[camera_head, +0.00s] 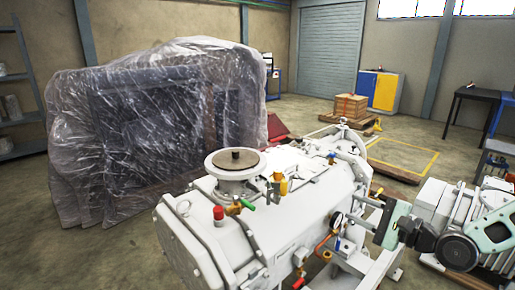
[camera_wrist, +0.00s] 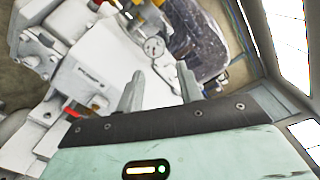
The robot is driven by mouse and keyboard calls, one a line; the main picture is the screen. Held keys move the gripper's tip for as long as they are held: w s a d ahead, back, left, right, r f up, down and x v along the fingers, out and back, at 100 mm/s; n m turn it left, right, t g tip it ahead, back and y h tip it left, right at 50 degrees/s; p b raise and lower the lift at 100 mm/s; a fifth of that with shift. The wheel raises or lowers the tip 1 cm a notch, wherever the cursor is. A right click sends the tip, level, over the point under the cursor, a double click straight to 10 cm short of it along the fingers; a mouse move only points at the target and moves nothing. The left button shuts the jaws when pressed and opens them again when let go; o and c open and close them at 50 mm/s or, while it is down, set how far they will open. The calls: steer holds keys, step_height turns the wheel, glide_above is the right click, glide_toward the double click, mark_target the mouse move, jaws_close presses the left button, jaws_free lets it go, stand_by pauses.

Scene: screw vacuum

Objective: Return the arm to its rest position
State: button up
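My gripper (camera_head: 362,212) is at the lower right in the head view, on a pale green hand, with its fingers pointing left toward the white vacuum pump (camera_head: 310,205). In the wrist view my gripper (camera_wrist: 160,72) shows two grey fingers standing apart, with nothing held between them. The white pump body (camera_wrist: 105,50) is behind the fingers in that view. In the head view the fingers overlap the pump's right side; whether they touch it, I cannot tell. My arm reaches in from the right edge.
The pump carries a round flange (camera_head: 235,163), a red cap (camera_head: 218,213) and yellow valves. A plastic-wrapped bulk (camera_head: 150,130) stands behind it. A brown box (camera_head: 350,106) on a pallet, a blue and yellow cabinet (camera_head: 380,90) and a dark table (camera_head: 475,95) stand farther back.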

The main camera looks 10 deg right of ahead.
steer(key=s+a+f+n+g+h, duration=0.5)
steer(key=s+a+f+n+g, duration=0.2)
steer(key=a+n+g, duration=0.5)
steer(key=s+a+r+n+g+h, duration=0.1)
steer(key=s+a+r+n+h, duration=0.1)
steer(key=s+r+n, duration=0.4)
steer(key=s+a+r+n+g+h, duration=0.1)
steer(key=s+a+r+n+h, duration=0.2)
steer(key=s, duration=1)
step_height(320, 180, up, 3)
steer(key=n, duration=0.2)
steer(key=shift+s+a+n, duration=0.25)
steer(key=shift+s+n, duration=0.15)
steer(key=shift+f, duration=0.1)
